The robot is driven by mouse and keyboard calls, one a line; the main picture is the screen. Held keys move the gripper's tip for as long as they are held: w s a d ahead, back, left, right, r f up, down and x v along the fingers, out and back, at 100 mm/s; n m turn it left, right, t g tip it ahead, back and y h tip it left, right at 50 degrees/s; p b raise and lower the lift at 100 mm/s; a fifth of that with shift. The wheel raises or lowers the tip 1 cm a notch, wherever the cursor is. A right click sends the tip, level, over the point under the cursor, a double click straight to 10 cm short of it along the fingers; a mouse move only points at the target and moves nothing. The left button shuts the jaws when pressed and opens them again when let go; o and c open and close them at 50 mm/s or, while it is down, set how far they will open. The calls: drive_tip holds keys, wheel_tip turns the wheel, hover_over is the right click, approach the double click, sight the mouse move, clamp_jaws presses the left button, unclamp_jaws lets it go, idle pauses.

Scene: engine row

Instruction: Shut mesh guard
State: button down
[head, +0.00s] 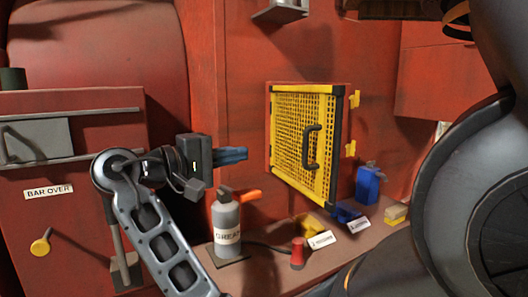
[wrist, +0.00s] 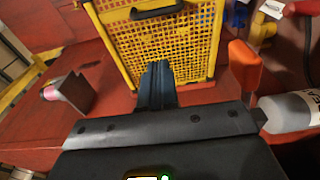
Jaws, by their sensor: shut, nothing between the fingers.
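The mesh guard (head: 296,140) is a yellow perforated panel with a black handle (head: 311,147), on the red wall right of centre in the head view. Its right edge looks taller than its left, so it seems angled out from the wall; how wide the gap is I cannot tell. My gripper (head: 240,154) is shut and empty, left of the guard and apart from it in that view. In the wrist view the closed dark fingers (wrist: 158,70) point at the guard (wrist: 185,45) and overlap its lower edge; contact cannot be made out. The handle (wrist: 157,10) is at the top there.
A grey grease bottle (head: 226,224) with an orange nozzle stands on the ledge just below my gripper. A red-topped item (head: 298,252), a blue container (head: 369,184) and small labels line the ledge under the guard. A red cabinet (head: 75,190) stands at left.

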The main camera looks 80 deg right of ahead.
drive_tip(key=s+a+p+x, duration=0.1)
drive_tip(key=s+a+x, duration=0.1)
drive_tip(key=x, duration=0.9)
drive_tip(key=shift+s+d, duration=0.25)
drive_tip(key=shift+s+f, duration=0.1)
drive_tip(key=shift+f, duration=0.05)
